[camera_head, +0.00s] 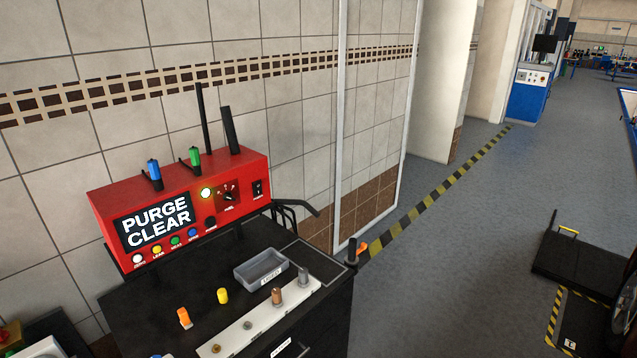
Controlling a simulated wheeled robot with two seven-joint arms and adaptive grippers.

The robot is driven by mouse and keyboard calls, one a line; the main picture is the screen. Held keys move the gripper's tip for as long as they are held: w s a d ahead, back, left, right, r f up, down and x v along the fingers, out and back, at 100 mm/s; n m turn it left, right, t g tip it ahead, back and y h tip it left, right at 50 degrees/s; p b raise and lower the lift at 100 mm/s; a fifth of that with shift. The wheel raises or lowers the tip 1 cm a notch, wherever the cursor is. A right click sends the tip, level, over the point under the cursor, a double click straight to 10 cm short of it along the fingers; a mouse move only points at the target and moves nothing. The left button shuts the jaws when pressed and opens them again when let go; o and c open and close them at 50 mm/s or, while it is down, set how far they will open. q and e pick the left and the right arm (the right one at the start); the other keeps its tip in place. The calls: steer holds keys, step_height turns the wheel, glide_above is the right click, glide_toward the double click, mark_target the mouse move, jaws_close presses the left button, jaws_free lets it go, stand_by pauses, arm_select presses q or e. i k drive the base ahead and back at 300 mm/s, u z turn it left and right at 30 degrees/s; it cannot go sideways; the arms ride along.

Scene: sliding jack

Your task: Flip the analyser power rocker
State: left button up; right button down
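The analyser (180,205) is a red box on the black cart top at the left. Its screen (157,221) reads "PURGE CLEAR", and a round lamp (207,193) beside it glows pale yellow. The power rocker (258,189) is a small black switch at the right end of the front face, with a small label under it. It is too small to tell which side is pressed. A dial (229,194) sits just left of it. Neither of my grippers is in view.
A grey tray (262,282), a white strip (250,326) with fittings, and orange (184,318) and yellow (223,296) pieces lie before the analyser. Black bars (296,207) curve beside its right end. A tiled wall stands behind; open floor (440,270) lies right.

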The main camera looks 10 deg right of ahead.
mark_target(257, 186)
steer(key=z, duration=0.35)
steer(key=i, duration=0.75)
steer(key=u, duration=0.65)
steer(key=i, duration=0.7)
steer(key=u, duration=0.75)
